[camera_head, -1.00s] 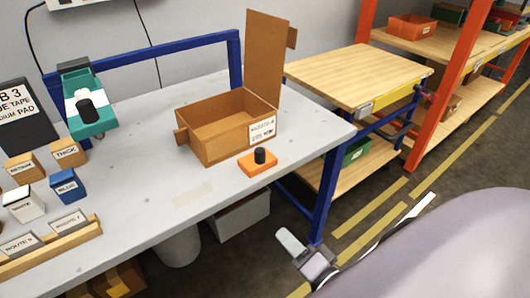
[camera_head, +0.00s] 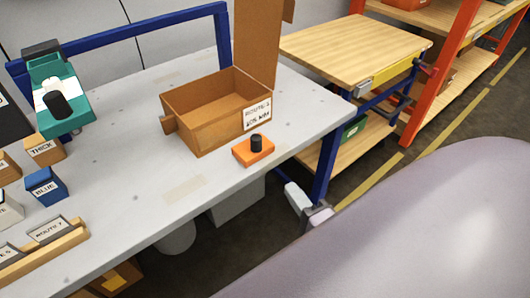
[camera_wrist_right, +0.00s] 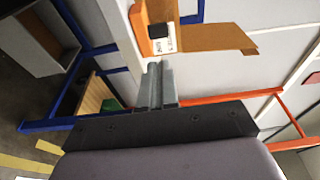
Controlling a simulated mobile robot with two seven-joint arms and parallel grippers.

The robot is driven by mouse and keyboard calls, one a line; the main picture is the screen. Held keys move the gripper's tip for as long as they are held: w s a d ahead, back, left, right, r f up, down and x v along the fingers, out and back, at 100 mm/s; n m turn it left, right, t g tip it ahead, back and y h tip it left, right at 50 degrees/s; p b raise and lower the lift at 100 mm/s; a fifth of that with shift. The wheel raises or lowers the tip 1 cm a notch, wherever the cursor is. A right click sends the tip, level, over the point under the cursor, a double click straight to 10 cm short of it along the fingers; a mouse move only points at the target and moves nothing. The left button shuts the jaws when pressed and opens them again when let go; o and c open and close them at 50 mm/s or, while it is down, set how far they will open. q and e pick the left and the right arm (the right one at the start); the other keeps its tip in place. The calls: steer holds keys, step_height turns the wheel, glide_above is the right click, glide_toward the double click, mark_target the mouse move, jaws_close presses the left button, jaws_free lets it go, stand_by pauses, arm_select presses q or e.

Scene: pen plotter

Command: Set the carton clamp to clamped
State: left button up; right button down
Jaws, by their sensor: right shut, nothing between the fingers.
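The carton clamp (camera_head: 253,150) is an orange block with an upright black knob, on the grey table in front of the open carton (camera_head: 200,130). In the right wrist view the clamp's orange block (camera_wrist_right: 139,22) and black knob (camera_wrist_right: 158,31) show beyond my fingertips. My left gripper is not in view.
A teal device (camera_head: 62,100) stands at the left, near labelled blocks such as the blue block (camera_head: 45,187). A blue frame (camera_head: 130,55) runs behind the table. A wooden-topped cart (camera_head: 350,45) stands at the right. The table in front of the carton is mostly clear.

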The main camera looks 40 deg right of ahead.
steer(key=p, duration=0.2)
glide_toward(255, 146)
steer(key=w, duration=0.1)
steer(key=w+d, duration=0.1)
steer(key=w, duration=0.2)
steer(key=shift+w+d, duration=0.3)
steer(key=shift+w+d+f, duration=0.1)
steer(key=shift+w+f, duration=0.05)
steer(key=shift+w, duration=0.7)
steer(key=shift+w, duration=0.1)
steer(key=w, duration=0.4)
steer(key=shift+w+r, duration=0.15)
steer(key=shift+r, duration=0.05)
steer(key=shift+a, duration=0.25)
